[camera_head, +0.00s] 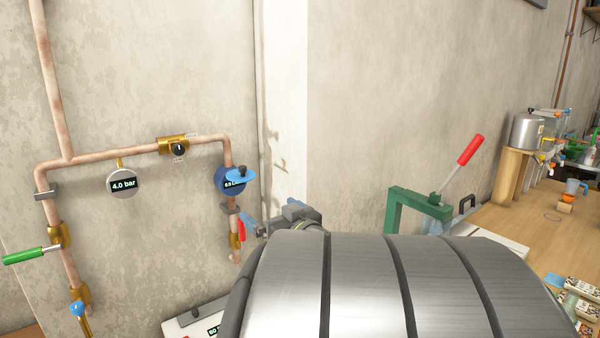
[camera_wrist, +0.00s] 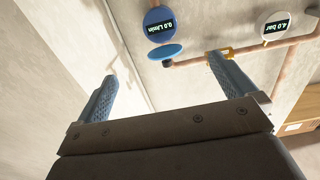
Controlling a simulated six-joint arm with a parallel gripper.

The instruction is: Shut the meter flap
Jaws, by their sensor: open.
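The meter (camera_head: 226,183) is a round blue gauge with a dark display on the copper pipe at the left. Its flap (camera_head: 240,175) is a blue disc that stands open, sticking out from the meter and covering part of its face. In the wrist view the meter (camera_wrist: 158,20) reads 0.0 L/min, upside down, and the flap (camera_wrist: 165,51) shows as a thin ellipse beside it. My gripper (camera_wrist: 161,69) is open and empty, with its blue fingers apart and the flap showing between and beyond their tips. In the head view my arm hides much of the gripper.
A pressure gauge (camera_head: 123,183) reading 4.0 bar hangs left of the meter. A green-handled valve (camera_head: 30,255) and a red handle (camera_head: 241,229) sit on the pipes. A green lever press (camera_head: 420,202) stands on the wooden bench (camera_head: 505,230) at right. The wall above the pipes is clear.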

